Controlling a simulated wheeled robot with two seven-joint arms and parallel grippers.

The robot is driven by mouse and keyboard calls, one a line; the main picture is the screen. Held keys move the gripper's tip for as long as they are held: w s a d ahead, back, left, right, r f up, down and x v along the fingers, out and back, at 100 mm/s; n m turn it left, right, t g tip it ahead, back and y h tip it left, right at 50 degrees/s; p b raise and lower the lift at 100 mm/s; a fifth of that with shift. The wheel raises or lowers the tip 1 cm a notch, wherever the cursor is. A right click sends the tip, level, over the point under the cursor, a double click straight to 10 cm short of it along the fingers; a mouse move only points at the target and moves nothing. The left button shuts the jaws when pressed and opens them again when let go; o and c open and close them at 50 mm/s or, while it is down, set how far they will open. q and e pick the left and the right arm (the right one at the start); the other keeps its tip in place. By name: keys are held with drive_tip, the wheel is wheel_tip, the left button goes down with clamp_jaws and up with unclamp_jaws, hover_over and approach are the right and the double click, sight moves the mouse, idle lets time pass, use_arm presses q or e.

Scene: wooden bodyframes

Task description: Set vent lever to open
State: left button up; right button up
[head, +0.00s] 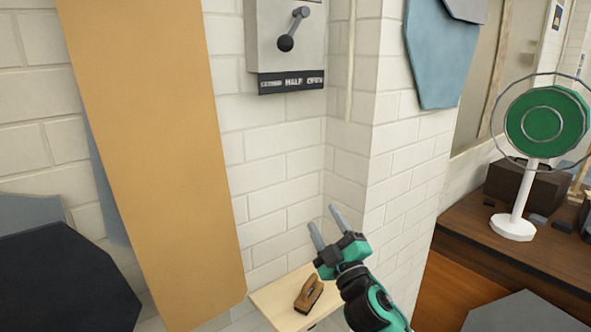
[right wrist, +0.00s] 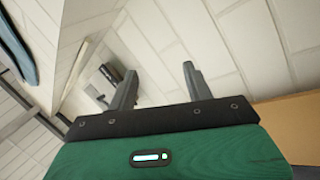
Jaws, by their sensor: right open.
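The vent lever (head: 291,33) is a dark lever with a round black knob on a grey wall box (head: 267,34) at the top of the head view. The knob hangs down and a little left of the pivot. A dark label strip (head: 291,82) under the box has several words, with "HALF" in the middle and what looks like "OPEN" at right. My right gripper (head: 323,224) is open and empty, below the box and apart from it. In the right wrist view its fingers (right wrist: 157,85) point toward the wall, with the box (right wrist: 104,77) partly hidden behind the left finger. My left gripper is out of view.
A small wooden shelf (head: 268,299) holding a brown wood-handled tool (head: 308,295) is below my right gripper. A tan board (head: 150,150) leans at left. A wall corner juts out right of the box. A green fan (head: 545,125) stands on a brown bench (head: 500,250).

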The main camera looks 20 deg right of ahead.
drive_tip(key=s+a+r+n+g+y, duration=0.2)
drive_tip(key=a+r+n+g+y, duration=0.15)
drive_tip(key=r+n+y, duration=0.4)
drive_tip(key=s+a+r+n+g+y, duration=0.3)
drive_tip(key=r+n+g+y, duration=0.2)
drive_tip(key=r+n, duration=0.6)
drive_tip(key=s+a+r+n+g+y, duration=0.25)
drive_tip(key=r+n+g+y, duration=0.35)
drive_tip(key=n, duration=0.6)
drive_tip(key=n+t+h, duration=0.2)
drive_tip(key=t+h, duration=0.5)
drive_tip(key=h, duration=0.4)
approach(293, 44)
drive_tip(key=shift+m, duration=0.25)
drive_tip(key=p+x, duration=0.7)
drive_tip(key=x, duration=0.1)
drive_tip(key=shift+s+r, duration=0.1)
drive_tip(key=shift+r, duration=0.1)
drive_tip(key=shift+w+a+f+p, duration=0.15)
drive_tip(key=shift+w+a+p, duration=0.3)
drive_tip(key=shift+w, duration=0.1)
drive_tip(key=shift+d, duration=0.1)
